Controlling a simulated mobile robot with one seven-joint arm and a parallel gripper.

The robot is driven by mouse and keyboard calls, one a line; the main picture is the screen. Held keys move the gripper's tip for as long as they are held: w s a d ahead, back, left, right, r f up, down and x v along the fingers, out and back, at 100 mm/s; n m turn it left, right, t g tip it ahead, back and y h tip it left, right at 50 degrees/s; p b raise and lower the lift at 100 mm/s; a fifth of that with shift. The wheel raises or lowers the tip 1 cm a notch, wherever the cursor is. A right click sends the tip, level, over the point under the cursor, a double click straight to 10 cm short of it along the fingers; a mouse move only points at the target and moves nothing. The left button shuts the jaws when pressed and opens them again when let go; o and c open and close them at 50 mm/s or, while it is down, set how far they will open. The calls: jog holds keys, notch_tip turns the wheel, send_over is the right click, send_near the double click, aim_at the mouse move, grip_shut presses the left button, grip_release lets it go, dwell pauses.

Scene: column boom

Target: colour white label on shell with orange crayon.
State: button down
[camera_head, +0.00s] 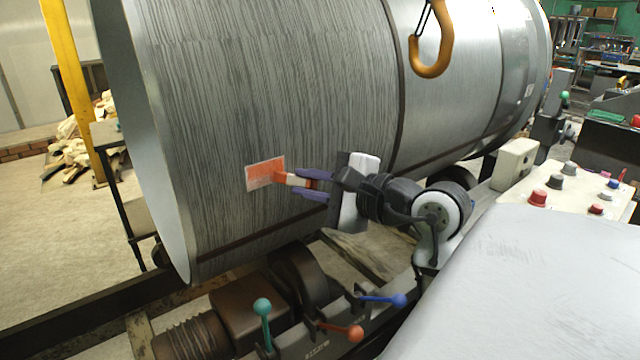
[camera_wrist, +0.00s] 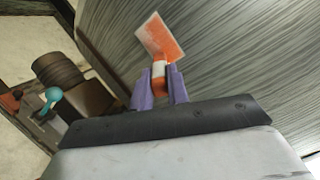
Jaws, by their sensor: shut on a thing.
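The shell (camera_head: 300,90) is a large grey streaked metal cylinder lying on its side. A small label (camera_head: 257,172) on its lower left side is mostly orange, with whitish parts along its edges; in the wrist view the label (camera_wrist: 152,30) is orange on one side and pale on the other. My gripper (camera_head: 308,184), with purple fingers, is shut on the orange crayon (camera_head: 280,175), which has a pale band. The crayon's tip is at the label's right part; in the wrist view the crayon (camera_wrist: 160,68) overlaps the label's near edge. Whether it touches is hard to tell.
A yellow hook (camera_head: 431,55) hangs in front of the shell at upper right. Levers with teal (camera_head: 262,306), red and blue knobs stand below. A control panel (camera_head: 560,190) with buttons is at right. A yellow post (camera_head: 68,80) stands at left.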

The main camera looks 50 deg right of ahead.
jog(key=w+a+b, duration=0.1)
jog(key=a+b, duration=0.1)
jog(key=a, duration=0.4)
jog(key=shift+w+b, duration=0.15)
jog(key=shift+b, duration=0.25)
jog(key=s+a+b, duration=0.1)
jog(key=s+b, duration=0.2)
jog(key=s, duration=0.3)
jog(key=shift+a, duration=0.2)
jog(key=shift+f, duration=0.1)
dwell(0.3)
jog(key=s, duration=0.1)
jog(key=s+b, duration=0.1)
jog(key=shift+s+a, duration=0.35)
jog(key=shift+s, duration=0.05)
